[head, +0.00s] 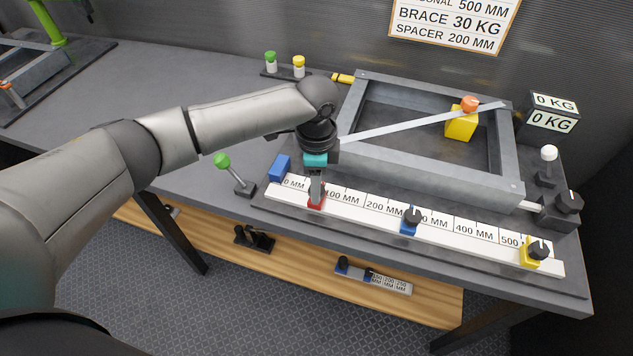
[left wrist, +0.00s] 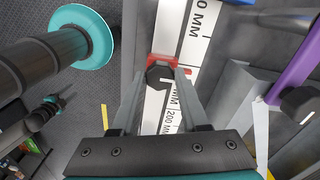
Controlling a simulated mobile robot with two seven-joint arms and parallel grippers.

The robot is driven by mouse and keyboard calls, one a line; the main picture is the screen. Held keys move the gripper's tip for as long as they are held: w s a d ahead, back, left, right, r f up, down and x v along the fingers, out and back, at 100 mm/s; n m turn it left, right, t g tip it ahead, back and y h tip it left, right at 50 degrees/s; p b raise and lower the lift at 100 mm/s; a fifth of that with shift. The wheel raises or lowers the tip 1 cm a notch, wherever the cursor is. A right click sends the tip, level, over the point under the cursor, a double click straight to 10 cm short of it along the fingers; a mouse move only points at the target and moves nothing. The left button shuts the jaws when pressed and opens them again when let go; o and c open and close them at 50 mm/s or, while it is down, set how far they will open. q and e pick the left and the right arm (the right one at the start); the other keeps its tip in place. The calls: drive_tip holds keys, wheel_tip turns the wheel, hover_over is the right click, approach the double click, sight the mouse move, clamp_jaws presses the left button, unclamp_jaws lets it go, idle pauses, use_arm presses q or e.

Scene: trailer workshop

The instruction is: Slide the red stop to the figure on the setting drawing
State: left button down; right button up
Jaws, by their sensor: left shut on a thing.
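The red stop (head: 316,203) sits on the white scale rail (head: 350,208), close to the left side of the 100 MM label. My left gripper (head: 316,188) points down over it. In the left wrist view, my left gripper (left wrist: 160,80) is shut on the black knob (left wrist: 160,77) of the red stop (left wrist: 163,61), with one finger on each side. The setting drawing (head: 453,22) on the wall is cut off at the top; it reads 500 MM, BRACE 30 KG and SPACER 200 MM. My right gripper is not in view.
A blue stop (head: 408,224) covers the rail near 300 MM, and a yellow stop (head: 529,256) sits past 500. A blue block (head: 280,167) stands at the rail's zero end. A grey frame (head: 430,175) with a diagonal bar lies behind the rail. A green-knobbed lever (head: 232,172) stands at left.

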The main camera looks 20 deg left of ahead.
use_arm(q)
drive_tip(key=a+p, duration=0.2)
drive_tip(key=a, duration=0.3)
drive_tip(key=shift+a, duration=0.15)
drive_tip(key=shift+c, duration=2.1)
unclamp_jaws()
drive_tip(key=shift+d, duration=0.2)
wheel_tip(320, 180, up, 15)
drive_tip(key=p, duration=0.1)
drive_tip(key=shift+r+p, duration=0.15)
drive_tip(key=shift+p, duration=0.2)
